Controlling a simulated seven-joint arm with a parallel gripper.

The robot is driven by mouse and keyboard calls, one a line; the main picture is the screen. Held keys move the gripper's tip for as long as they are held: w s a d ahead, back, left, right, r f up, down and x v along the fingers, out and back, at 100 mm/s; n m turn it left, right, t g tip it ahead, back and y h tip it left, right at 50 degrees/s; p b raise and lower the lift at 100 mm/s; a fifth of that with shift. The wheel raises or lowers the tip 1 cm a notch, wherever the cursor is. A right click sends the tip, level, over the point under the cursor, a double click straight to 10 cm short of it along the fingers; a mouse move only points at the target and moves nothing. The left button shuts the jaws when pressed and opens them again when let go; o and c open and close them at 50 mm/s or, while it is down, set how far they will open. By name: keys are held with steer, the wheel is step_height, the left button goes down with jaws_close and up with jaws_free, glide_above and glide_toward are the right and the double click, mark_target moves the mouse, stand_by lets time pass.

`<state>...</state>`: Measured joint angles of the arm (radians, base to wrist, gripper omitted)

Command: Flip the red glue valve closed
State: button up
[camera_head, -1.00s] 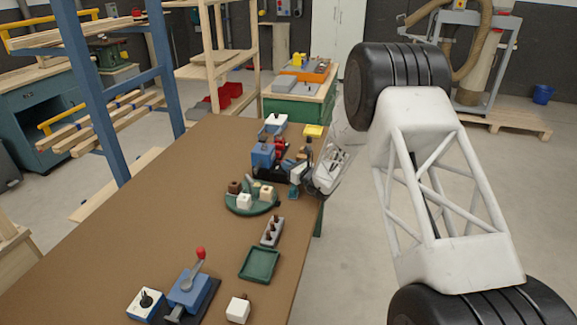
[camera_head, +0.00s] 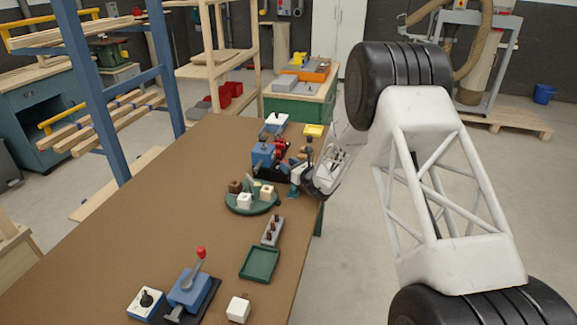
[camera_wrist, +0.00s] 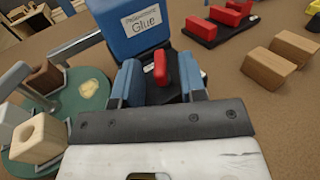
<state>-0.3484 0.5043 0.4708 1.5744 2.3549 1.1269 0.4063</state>
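The blue glue box (camera_wrist: 133,25), labelled "Glue", is at the top of the wrist view. It also stands on the brown table in the head view (camera_head: 263,153). The red glue valve (camera_wrist: 160,66) is a small upright lever on a dark mount in front of the box. My gripper (camera_wrist: 161,78) is open, with its blue-grey fingers on either side of the valve and gaps visible. In the head view my gripper (camera_head: 298,172) is beside the box, and the valve is hard to make out. A pale yellow glue patch (camera_wrist: 94,95) lies on the green round plate (camera_wrist: 75,125).
Brown and white blocks stand on the round plate, left of my gripper. Red blocks on a black base (camera_wrist: 215,27) and loose wooden blocks (camera_wrist: 290,47) are to the right. A green tray (camera_head: 260,264) and a blue lever device (camera_head: 190,287) are nearer on the table.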

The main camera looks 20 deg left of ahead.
steer(key=shift+v, duration=3.8)
